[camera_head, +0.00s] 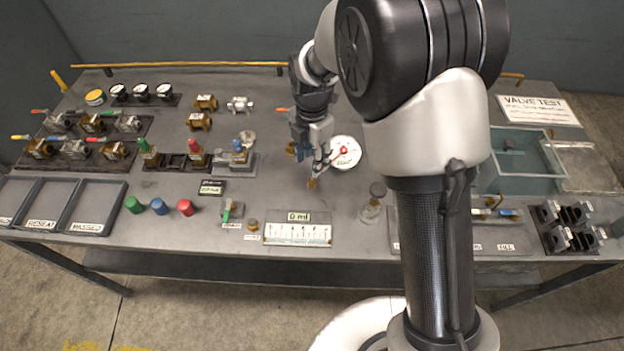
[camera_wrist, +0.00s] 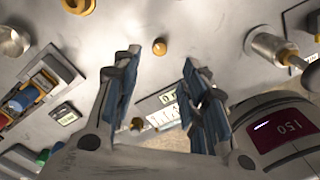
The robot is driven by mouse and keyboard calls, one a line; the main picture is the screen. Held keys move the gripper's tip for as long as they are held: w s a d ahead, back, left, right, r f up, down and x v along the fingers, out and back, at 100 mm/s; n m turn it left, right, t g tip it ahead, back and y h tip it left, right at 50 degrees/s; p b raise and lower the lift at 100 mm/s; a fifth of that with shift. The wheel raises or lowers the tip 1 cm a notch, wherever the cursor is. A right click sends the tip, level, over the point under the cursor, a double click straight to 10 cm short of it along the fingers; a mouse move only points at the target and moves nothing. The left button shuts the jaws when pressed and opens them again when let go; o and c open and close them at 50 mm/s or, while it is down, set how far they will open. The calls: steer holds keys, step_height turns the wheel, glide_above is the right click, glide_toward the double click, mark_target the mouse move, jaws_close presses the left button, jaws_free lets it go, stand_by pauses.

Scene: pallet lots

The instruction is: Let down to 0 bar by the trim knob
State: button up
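My gripper (camera_head: 314,166) points down over the middle of the bench, its blue-padded fingers spread and nothing between them. In the wrist view the gripper (camera_wrist: 158,90) is open the same way. A small brass knob (camera_head: 311,183), which looks like the trim knob, lies just below the fingertips; it also shows in the wrist view (camera_wrist: 160,47), apart from both fingers. A round white gauge (camera_head: 345,152) stands right beside the gripper. In the wrist view a white body with a dark red display (camera_wrist: 284,127), apparently this gauge, seems to read 150, upside down.
A stoppered glass bottle (camera_head: 371,208) stands to the right. A scale panel (camera_head: 297,233) with a 0 ml display lies in front, with another brass knob (camera_head: 253,225) beside it. Valves with coloured handles (camera_head: 195,153) stand to the left. A teal tank (camera_head: 515,172) is at right.

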mark_target(312, 180)
step_height(312, 180, down, 9)
steer(key=shift+f+b, duration=0.2)
steer(key=shift+b, duration=1.05)
steer(key=shift+c, duration=0.2)
jaws_close()
